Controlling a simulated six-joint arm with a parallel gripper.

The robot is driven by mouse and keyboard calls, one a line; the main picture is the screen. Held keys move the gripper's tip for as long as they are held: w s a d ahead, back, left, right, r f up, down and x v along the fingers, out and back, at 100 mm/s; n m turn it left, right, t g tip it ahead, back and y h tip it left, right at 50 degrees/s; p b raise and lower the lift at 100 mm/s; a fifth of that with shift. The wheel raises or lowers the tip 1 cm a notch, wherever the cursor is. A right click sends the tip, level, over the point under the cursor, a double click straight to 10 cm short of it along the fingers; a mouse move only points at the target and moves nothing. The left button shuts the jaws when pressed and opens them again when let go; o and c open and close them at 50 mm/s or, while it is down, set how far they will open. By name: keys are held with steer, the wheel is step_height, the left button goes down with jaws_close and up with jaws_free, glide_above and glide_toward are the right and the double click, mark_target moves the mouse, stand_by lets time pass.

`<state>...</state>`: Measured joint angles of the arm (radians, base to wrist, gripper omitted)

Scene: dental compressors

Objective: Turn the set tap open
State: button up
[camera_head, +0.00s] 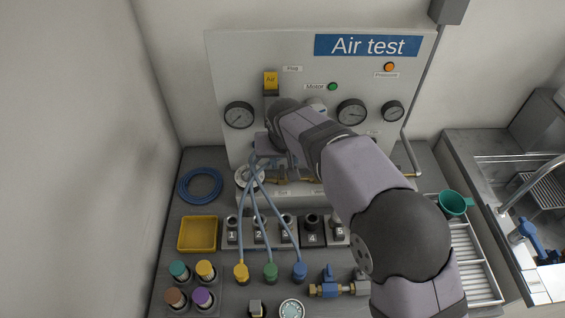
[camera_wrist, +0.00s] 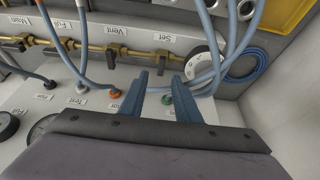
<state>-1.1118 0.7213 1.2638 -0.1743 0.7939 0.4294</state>
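In the wrist view, where the panel appears upside down, the tap at the label "Set" (camera_wrist: 164,38) sits on the brass pipe (camera_wrist: 130,51). My gripper (camera_wrist: 159,75) is open. Its two blue-grey fingers are apart, with nothing seen between them, and their tips point towards the set tap, just short of the pipe in the picture. I cannot tell whether they touch the tap, nor how its handle is turned. In the head view my arm covers much of the panel's middle, and the fingers and set tap are not clear there.
Blue hoses (camera_wrist: 232,50) hang close beside the fingers, near a round white dial (camera_wrist: 201,64). The "Vent" label (camera_wrist: 116,31) marks the neighbouring tap. On the bench are a yellow tray (camera_head: 198,233), a blue coil (camera_head: 200,186), numbered sockets and a loose blue-handled valve (camera_head: 328,286).

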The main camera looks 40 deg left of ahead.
mark_target(282, 171)
steer(key=shift+p+x, duration=1.4)
steer(key=shift+x, duration=2.25)
steer(key=shift+a, duration=0.1)
jaws_close()
